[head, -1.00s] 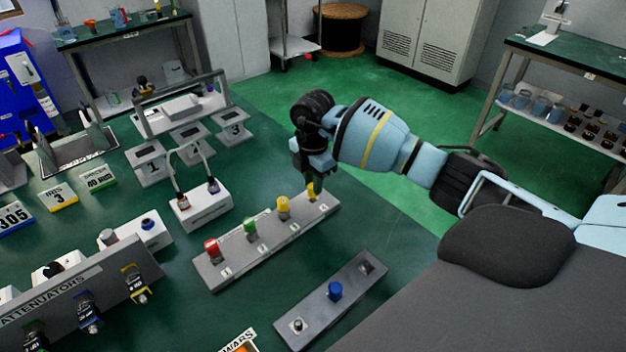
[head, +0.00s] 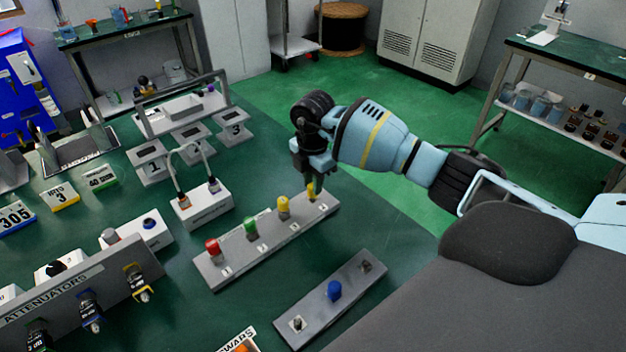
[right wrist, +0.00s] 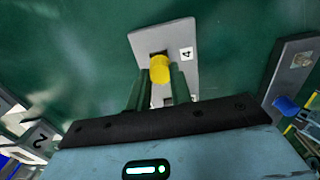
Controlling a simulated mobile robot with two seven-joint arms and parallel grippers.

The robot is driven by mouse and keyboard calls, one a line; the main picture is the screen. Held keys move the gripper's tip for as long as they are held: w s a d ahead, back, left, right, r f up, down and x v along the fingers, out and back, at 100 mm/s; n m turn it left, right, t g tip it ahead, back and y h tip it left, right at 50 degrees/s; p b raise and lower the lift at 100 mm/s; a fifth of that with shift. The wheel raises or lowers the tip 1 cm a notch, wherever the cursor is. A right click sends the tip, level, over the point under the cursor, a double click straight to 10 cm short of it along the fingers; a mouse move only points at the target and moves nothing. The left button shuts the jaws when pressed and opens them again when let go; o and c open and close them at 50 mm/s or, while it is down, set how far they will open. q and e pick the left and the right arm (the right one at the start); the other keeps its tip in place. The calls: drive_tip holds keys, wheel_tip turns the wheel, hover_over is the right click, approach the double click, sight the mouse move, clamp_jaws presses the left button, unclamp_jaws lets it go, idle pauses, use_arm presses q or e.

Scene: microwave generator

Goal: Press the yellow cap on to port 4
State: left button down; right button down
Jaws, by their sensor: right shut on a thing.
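The grey port bar (head: 262,250) lies on the green table. A red cap (head: 212,249), a green cap (head: 250,227) and a yellow cap (head: 283,206) stand along it. My right gripper (head: 315,188) is over the bar's far right end, pointing down, shut on another yellow cap (head: 310,192). In the right wrist view this yellow cap (right wrist: 160,68) sits between the fingers, in line with the dark port beside the label 4 (right wrist: 186,54). The cap hides part of the port, so I cannot tell how deep it sits. My left gripper is not in view.
A second grey bar (head: 313,316) with a blue cap (head: 334,290) lies nearer. A white box (head: 205,212) with two cable plugs stands to the left. The attenuators panel (head: 75,292) is at lower left. Bare table lies between the two bars.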

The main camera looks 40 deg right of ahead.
drive_tip(key=shift+f, duration=0.55)
drive_tip(key=c, duration=1.2)
unclamp_jaws()
wheel_tip(320, 180, up, 8)
drive_tip(key=shift+f, duration=0.1)
drive_tip(key=shift+f, duration=0.1)
